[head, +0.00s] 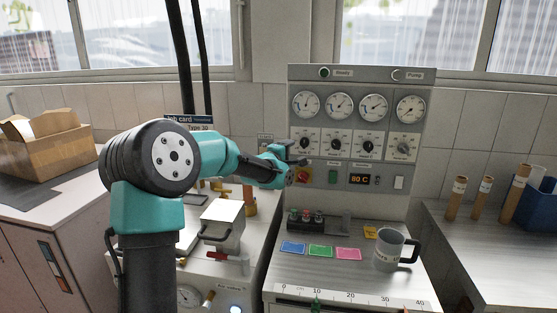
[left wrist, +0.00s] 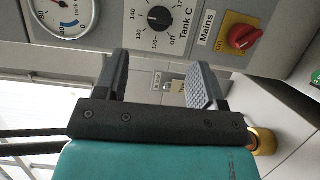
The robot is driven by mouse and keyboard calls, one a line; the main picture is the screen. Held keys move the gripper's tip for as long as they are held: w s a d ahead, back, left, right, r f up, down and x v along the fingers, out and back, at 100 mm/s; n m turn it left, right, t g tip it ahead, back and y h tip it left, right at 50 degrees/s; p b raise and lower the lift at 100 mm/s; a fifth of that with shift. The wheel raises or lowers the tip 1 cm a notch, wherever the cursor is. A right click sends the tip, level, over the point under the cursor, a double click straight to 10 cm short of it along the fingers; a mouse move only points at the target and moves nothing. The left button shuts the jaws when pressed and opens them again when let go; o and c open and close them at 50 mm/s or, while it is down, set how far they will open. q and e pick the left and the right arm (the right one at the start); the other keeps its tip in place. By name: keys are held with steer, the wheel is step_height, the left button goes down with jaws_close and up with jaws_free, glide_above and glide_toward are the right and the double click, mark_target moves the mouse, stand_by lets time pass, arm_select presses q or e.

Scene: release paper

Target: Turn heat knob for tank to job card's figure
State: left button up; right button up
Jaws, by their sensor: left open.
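The control panel (head: 360,160) stands at the back centre, with a row of black heat knobs below round gauges. In the left wrist view the Tank C knob (left wrist: 158,17) shows, with a scale around it including off, 120, 130 and 140. My left gripper (head: 293,168) is open and empty at the panel's lower left; in the left wrist view its fingers (left wrist: 159,62) are apart, below the Tank C knob and not around it. The job card (head: 190,119) is mostly hidden behind my left arm; its lower lines cannot be read. My right gripper is not in view.
The red Mains switch (left wrist: 243,37) is close beside the fingers. An orange digit display (head: 360,179) is on the panel. A grey mug (head: 388,252) and coloured cards (head: 320,252) lie on the bench in front. A cardboard box (head: 45,145) is at left.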

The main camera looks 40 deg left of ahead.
arm_select(q)
steer(key=s, duration=0.6)
steer(key=shift+s+d, duration=0.15)
steer(key=shift+d, duration=0.05)
steer(key=shift+a, duration=0.1)
